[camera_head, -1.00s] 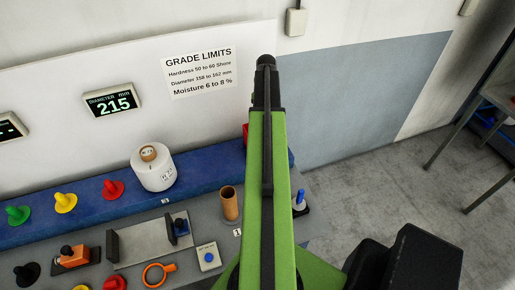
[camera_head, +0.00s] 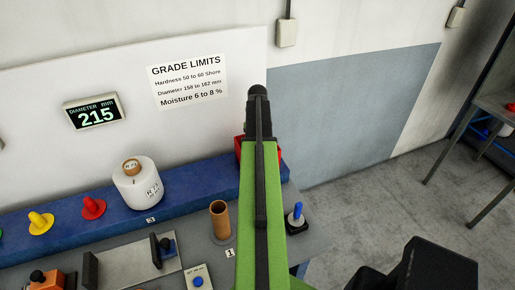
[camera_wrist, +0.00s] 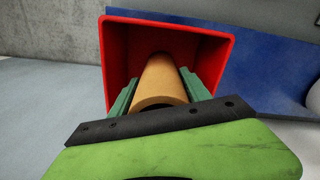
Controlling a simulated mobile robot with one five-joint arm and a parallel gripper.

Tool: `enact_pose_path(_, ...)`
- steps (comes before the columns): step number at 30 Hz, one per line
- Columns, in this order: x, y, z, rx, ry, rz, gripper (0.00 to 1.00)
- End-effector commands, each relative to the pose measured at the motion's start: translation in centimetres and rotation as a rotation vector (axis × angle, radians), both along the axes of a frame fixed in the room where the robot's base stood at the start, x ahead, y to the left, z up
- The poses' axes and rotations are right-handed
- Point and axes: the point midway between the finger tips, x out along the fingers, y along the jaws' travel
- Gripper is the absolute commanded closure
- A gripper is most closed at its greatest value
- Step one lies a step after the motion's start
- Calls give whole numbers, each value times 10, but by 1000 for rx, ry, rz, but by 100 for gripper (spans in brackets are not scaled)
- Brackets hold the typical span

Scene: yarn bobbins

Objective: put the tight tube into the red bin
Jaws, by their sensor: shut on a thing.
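In the wrist view my gripper (camera_wrist: 158,97) is shut on a tan cardboard tube (camera_wrist: 161,83), one green finger on each side. The tube's hollow near end faces the camera, and its far end points into the mouth of the red bin (camera_wrist: 118,50). I cannot tell whether the tube touches the bin's floor. In the head view the red bin (camera_head: 239,147) is mostly hidden behind my green arm, at the right end of the blue shelf. My gripper and the held tube are hidden there.
Another brown tube (camera_head: 220,220) stands upright on the grey bench near label 1. A blue-topped peg (camera_head: 296,216) stands right of my arm. A display (camera_head: 94,112) reads 215.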

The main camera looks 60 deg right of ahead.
Motion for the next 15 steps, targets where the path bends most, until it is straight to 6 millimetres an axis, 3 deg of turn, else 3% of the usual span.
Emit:
enact_pose_path(6, 0, 0, -3, 0, 0, 0, 85)
enact_pose_path(7, 0, 0, -2, 0, 0, -1, 42)
enact_pose_path(11, 0, 0, -2, 0, 0, -1, 25)
enact_pose_path(15, -1, 0, -2, 0, 0, -1, 23)
